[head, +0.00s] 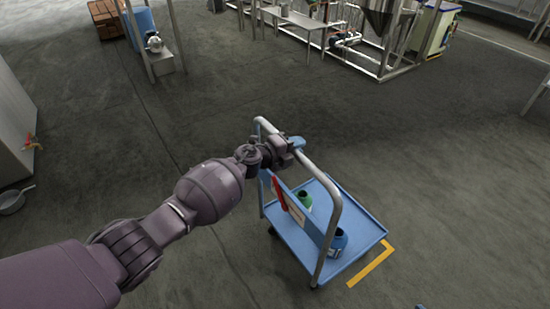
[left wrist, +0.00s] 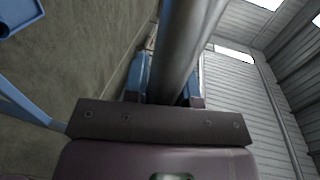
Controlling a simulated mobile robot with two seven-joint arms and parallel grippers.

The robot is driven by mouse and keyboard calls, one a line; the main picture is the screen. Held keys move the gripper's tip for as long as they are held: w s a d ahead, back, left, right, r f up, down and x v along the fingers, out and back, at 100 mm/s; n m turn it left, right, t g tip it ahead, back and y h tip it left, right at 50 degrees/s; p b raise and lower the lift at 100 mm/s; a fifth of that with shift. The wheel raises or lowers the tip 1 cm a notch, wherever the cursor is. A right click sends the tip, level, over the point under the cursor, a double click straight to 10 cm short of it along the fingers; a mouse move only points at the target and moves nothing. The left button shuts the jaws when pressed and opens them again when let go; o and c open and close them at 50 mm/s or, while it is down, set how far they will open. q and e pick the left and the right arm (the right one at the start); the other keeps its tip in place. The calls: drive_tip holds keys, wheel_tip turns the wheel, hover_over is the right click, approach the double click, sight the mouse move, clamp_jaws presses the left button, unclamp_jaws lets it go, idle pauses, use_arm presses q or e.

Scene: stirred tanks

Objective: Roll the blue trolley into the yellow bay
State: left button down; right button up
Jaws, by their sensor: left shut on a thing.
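The blue trolley (head: 352,249) stands on the floor right of centre in the head view, with a grey tube handle (head: 333,222). A green bottle (head: 304,200) and a blue bottle (head: 338,243) are on its deck. My left gripper (head: 287,147) is shut on the handle near its upper corner; the handle tube (left wrist: 187,45) runs between the fingers in the left wrist view. A yellow floor marking (head: 374,266) shows as an L-shaped corner beside the deck's right edge. The rest of the bay's outline is not visible. My right gripper is not in view.
A steel table (head: 290,18) and a tank frame (head: 385,60) stand at the back. A pan (head: 13,201) lies by a grey cabinet (head: 12,130) at the left. The floor around the trolley is mostly clear. A small blue piece at the bottom edge is too cropped to identify.

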use_arm(q)
drive_tip(key=r+b+x, duration=0.1)
drive_tip(key=b+x, duration=0.1)
drive_tip(key=x, duration=0.4)
drive_tip(key=shift+w+d+r, duration=0.25)
drive_tip(key=shift+r, duration=0.1)
drive_tip(key=c, duration=1.3)
unclamp_jaws()
drive_tip(key=shift+d, duration=0.1)
drive_tip(key=o, duration=0.4)
drive_tip(key=shift+w+d+f, duration=0.1)
drive_tip(key=shift+d+f, duration=0.05)
